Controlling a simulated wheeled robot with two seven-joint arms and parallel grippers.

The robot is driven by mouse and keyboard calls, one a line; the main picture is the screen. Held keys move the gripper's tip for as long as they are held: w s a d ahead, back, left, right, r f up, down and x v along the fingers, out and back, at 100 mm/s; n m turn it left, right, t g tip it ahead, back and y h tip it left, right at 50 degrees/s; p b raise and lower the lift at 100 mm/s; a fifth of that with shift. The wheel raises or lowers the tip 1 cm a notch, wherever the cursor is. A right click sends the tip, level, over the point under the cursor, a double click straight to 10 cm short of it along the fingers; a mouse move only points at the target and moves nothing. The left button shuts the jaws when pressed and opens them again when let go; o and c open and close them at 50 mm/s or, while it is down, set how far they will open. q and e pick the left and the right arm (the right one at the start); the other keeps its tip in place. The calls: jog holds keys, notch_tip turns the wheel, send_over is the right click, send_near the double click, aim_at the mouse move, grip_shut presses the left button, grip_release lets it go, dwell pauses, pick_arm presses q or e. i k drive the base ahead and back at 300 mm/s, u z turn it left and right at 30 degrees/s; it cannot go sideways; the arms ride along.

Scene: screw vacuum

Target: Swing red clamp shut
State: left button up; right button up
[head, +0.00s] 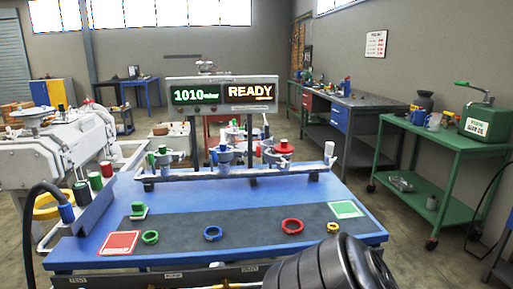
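A red ring-shaped clamp (292,226) lies on the dark mat strip (252,222) of the blue workbench (185,202), right of its middle. It is too small to tell whether it is open or shut. Red parts (284,146) also show on a fixture at the right of the raised rack (240,174); their exact form is unclear. Neither of my grippers is in view. A dark ribbed shape covers part of the bench's front edge at the bottom.
A green ring (150,237), a blue ring (212,233) and a small yellow ring (333,228) lie along the mat. A red card (119,243) and a green card (345,209) flank them. A display (222,93) reads 1010 mbar and READY. A black hose (29,225) rises at left.

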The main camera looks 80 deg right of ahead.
aim_at(269, 158)
jog(key=k, duration=0.55)
jog(key=z, duration=0.8)
